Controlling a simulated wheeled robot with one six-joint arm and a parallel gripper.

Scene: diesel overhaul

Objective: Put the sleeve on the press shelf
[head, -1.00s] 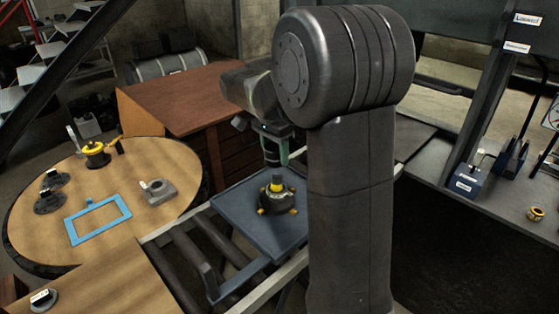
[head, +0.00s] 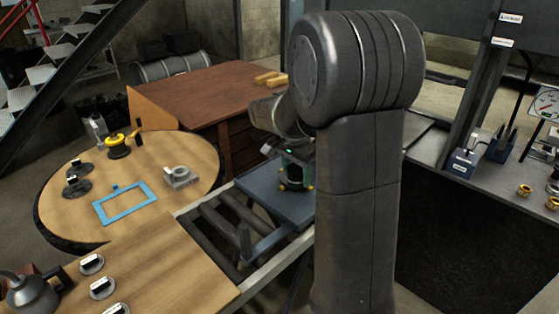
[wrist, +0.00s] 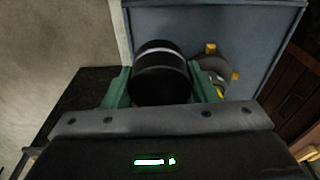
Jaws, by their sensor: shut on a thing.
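In the wrist view a black cylinder with a pale band, which I take as the sleeve (wrist: 160,84), sits between the two green fingers of my gripper (wrist: 160,92). The gripper is shut on it. In the head view my gripper (head: 295,168) is low over the blue-grey tray (head: 262,188), and the sleeve is mostly hidden there. A dark round fixture with yellow knobs (wrist: 217,72) shows partly behind the sleeve on the tray; I cannot tell if they touch. A grey shelf (head: 490,190) at the right, likely the press shelf, is apart from the gripper.
The shelf carries a blue labelled block (head: 463,164), a gauge (head: 547,103) and small brass rings (head: 524,190). A round wooden table (head: 75,215) at left holds a blue frame (head: 125,204) and several parts. Rollers (head: 215,230) lie beside the tray. A brown desk stands behind.

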